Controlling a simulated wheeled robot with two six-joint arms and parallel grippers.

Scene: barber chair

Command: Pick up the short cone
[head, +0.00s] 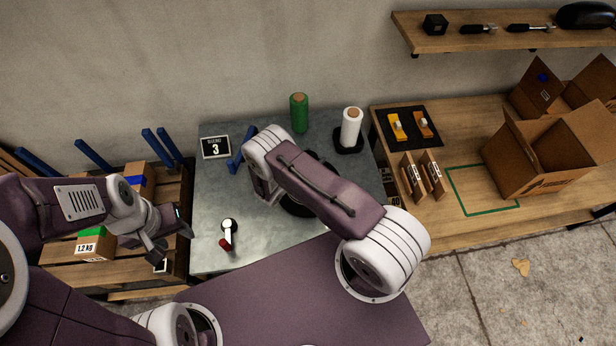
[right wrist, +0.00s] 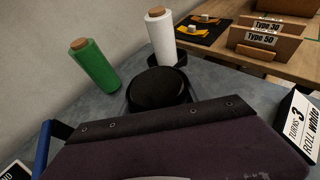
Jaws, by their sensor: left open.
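Two cone-like spools stand upright at the back of the grey table (head: 215,190). The green cone (head: 299,114) has a brown top; it also shows in the right wrist view (right wrist: 96,68). The white cone (head: 351,128) stands to its right on a black base and shows in the right wrist view (right wrist: 161,38). I cannot tell for sure which is shorter. My left gripper (head: 172,236) is open and empty at the table's left edge, away from both cones. My right arm reaches over the table in front of the cones; its fingers are hidden.
A round black disc (right wrist: 159,88) stands mid-table, partly hidden by my right arm in the head view. A sign with a 3 (head: 216,146) and a blue post (head: 236,164) are at the left. A cardboard box (head: 540,150) is far right.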

